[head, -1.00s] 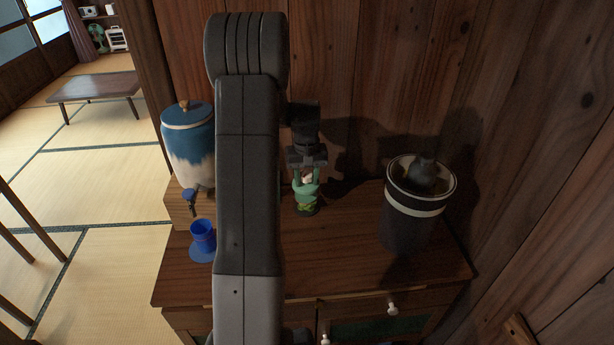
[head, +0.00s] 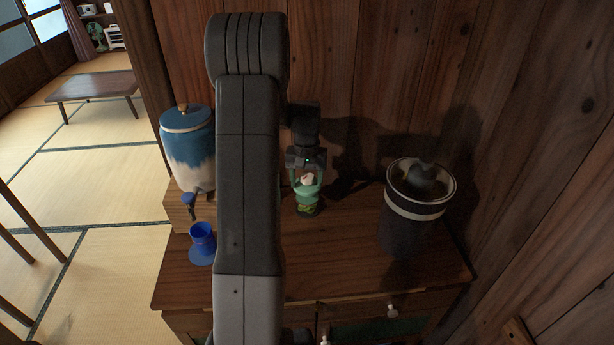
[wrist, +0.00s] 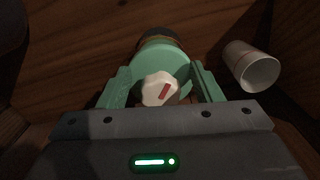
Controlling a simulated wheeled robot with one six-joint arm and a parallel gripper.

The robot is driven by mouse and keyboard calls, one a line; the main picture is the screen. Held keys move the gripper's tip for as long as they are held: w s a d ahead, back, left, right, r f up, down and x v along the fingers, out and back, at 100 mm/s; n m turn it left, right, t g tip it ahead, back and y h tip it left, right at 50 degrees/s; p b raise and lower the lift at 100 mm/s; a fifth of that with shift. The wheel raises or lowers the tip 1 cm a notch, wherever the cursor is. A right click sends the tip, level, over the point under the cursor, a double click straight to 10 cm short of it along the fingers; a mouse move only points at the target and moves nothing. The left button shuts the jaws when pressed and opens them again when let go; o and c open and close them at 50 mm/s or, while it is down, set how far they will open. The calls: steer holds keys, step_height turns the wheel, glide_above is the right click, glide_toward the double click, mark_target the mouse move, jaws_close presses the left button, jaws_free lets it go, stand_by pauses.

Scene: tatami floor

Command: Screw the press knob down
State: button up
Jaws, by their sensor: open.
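The press is a small green round body (head: 306,197) on the wooden cabinet top, with a darker band near its base. On top is a pale, scalloped knob (wrist: 153,88) with a red mark, clear in the wrist view. My gripper (wrist: 160,68) points down over the press, and its two green fingers stand apart, one on each side of the knob. A gap shows between knob and fingers. In the head view my gripper (head: 307,181) partly hides the knob.
A blue and white dispenser (head: 189,150) and a blue cup (head: 202,238) stand left, partly behind my arm. A dark crock (head: 416,208) with a pale band stands right. The wrist view shows a white cup (wrist: 251,66) near the press. Wooden walls are close behind and right.

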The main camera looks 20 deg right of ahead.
mark_target(307, 179)
step_height(307, 179, up, 8)
steer(key=p, duration=0.4)
steer(key=shift+w+d, duration=0.1)
stand_by(0.9)
